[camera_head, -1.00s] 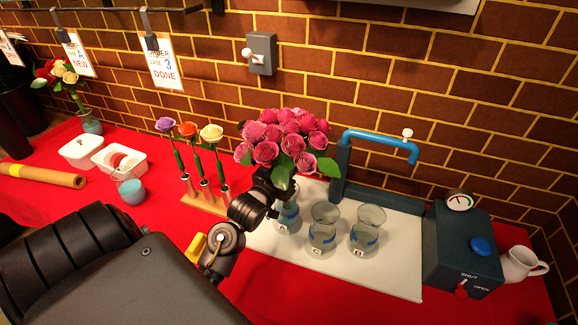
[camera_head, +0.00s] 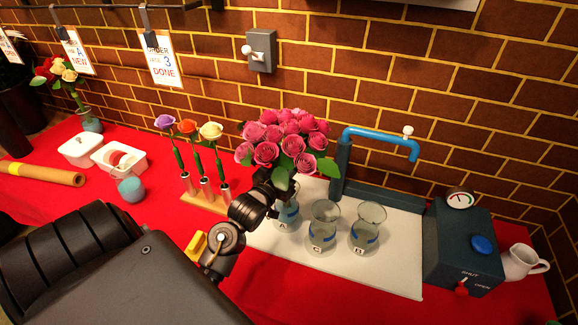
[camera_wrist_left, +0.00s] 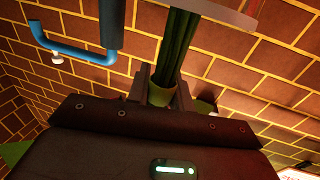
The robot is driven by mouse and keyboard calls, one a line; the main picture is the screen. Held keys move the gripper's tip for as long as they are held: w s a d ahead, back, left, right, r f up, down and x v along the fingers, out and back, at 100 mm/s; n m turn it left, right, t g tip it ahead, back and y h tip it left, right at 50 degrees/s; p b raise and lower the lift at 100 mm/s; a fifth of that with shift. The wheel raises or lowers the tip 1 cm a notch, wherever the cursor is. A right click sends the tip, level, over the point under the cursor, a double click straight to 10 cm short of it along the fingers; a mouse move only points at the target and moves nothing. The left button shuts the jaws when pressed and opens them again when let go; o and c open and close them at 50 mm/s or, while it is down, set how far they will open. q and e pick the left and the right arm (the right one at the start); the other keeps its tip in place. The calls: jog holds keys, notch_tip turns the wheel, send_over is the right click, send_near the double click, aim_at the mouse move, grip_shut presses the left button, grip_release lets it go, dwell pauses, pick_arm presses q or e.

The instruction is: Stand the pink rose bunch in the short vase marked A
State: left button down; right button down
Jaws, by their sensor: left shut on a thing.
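The pink rose bunch (camera_head: 287,139) is upright over vase A (camera_head: 286,216), the leftmost of three short glass vases on the white board. My left gripper (camera_head: 274,184) is shut on the bunch's stems, just above and beside that vase. In the left wrist view the green stems (camera_wrist_left: 177,48) stand between the fingers of my left gripper (camera_wrist_left: 163,92). My gripper and the leaves cover the lower stems, so I cannot tell whether their ends are inside the vase. My right gripper is not in view.
Vases C (camera_head: 324,226) and B (camera_head: 367,227) stand close to the right. A blue tap (camera_head: 380,137) rises behind them. A dark valve box (camera_head: 461,246) and a white jug (camera_head: 522,262) are at right. Single roses stand in a wooden rack (camera_head: 205,202) at left.

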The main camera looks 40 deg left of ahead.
pick_arm(q)
jog(key=c, duration=1.1)
grip_release()
jog(key=shift+c, duration=0.2)
jog(key=shift+s+f, duration=0.1)
jog(key=shift+s, duration=0.15)
jog(key=s+d+b, duration=0.1)
jog(key=s+b, duration=0.1)
jog(key=s, duration=0.8)
jog(key=shift+s+d, duration=0.15)
jog(key=shift+d, duration=0.05)
